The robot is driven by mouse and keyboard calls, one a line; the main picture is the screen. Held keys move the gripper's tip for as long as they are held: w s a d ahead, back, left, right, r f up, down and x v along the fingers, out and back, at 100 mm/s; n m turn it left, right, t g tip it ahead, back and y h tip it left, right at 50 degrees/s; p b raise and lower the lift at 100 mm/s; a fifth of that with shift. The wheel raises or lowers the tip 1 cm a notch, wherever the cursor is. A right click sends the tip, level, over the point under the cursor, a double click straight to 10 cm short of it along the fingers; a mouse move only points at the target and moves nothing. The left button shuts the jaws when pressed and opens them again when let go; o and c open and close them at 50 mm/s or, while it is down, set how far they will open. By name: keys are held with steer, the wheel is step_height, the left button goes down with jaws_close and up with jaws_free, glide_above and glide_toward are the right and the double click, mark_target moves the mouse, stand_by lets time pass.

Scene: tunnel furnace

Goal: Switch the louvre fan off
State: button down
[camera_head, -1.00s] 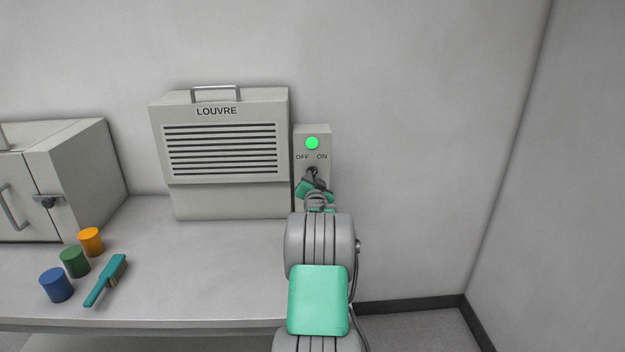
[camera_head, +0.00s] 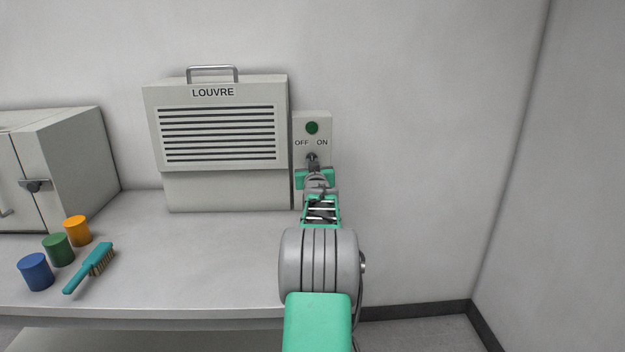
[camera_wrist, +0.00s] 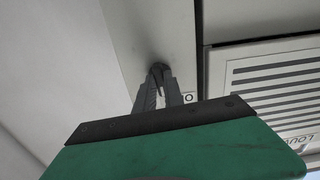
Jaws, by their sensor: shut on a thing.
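The louvre fan (camera_head: 222,180) is a grey box labelled LOUVRE at the back of the bench; part of it also shows in the wrist view (camera_wrist: 215,85). The switch box (camera_head: 325,117) to its right carries a lamp (camera_head: 312,128), now dark green and unlit, above the OFF and ON marks. A dark switch knob (camera_head: 311,157) sits below the marks. My gripper (camera_head: 313,164) is at the knob, shut on it. In the wrist view the fingertips (camera_wrist: 159,80) close around the dark knob (camera_wrist: 157,68). The knob's exact angle is mostly hidden.
A grey cabinet (camera_head: 80,155) with a latch stands at the left. Blue (camera_head: 36,272), green (camera_head: 58,250) and orange (camera_head: 77,231) cylinders and a teal brush (camera_head: 90,267) lie on the bench's left side. The bench middle (camera_head: 200,250) is clear.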

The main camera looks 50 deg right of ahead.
steer(key=n+b, duration=0.5)
steer(key=shift+f, duration=0.1)
stand_by(0.4)
steer(key=shift+s, duration=0.1)
steer(key=c, duration=1.4)
jaws_free()
steer(key=shift+c, duration=0.2)
steer(key=b+v, duration=0.1)
steer(key=v, duration=0.6)
steer(key=shift+s+a, duration=0.2)
steer(key=shift+s, duration=0.05)
